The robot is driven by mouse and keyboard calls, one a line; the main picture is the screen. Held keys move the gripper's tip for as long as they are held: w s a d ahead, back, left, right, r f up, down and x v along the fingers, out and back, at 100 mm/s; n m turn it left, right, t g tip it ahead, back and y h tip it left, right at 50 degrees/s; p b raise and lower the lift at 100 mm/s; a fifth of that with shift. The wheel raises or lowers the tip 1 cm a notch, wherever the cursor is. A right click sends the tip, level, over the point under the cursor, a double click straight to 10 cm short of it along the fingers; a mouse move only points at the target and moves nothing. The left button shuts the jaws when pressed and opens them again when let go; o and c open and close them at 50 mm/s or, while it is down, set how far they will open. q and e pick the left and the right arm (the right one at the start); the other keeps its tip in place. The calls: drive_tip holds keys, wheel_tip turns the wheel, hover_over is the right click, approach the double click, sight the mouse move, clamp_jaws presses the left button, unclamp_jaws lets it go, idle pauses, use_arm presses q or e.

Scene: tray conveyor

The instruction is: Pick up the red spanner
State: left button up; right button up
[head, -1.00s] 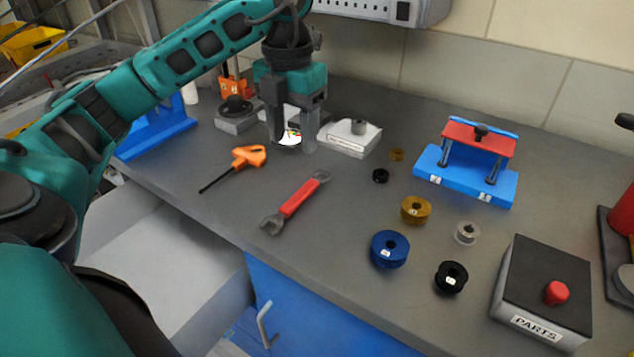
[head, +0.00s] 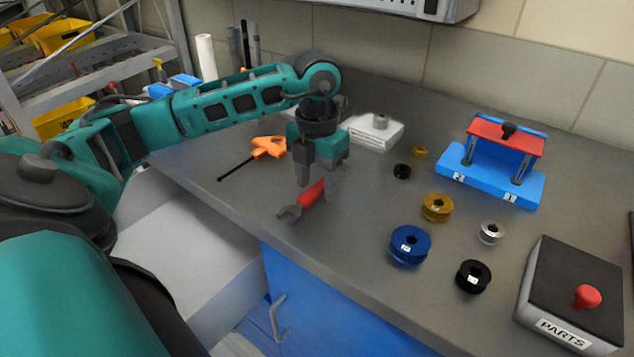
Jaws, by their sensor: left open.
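The red spanner (head: 311,194) lies on the grey bench, its grey open jaw (head: 290,213) towards the front left. Its far end is hidden behind my left gripper. My left gripper (head: 317,186) points down over the spanner's red handle, with its fingers apart on either side of it. I cannot tell whether the fingers touch the spanner. My right gripper does not show.
An orange-handled hex key (head: 268,148) lies left of the spanner. A blue spool (head: 410,245), a brass spool (head: 437,207) and a black spool (head: 473,277) stand to the right. A blue fixture (head: 490,172) and a PARTS box (head: 570,295) are farther right.

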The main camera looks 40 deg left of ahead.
use_arm(q)
drive_tip(key=shift+f, duration=0.1)
clamp_jaws()
idle(0.5)
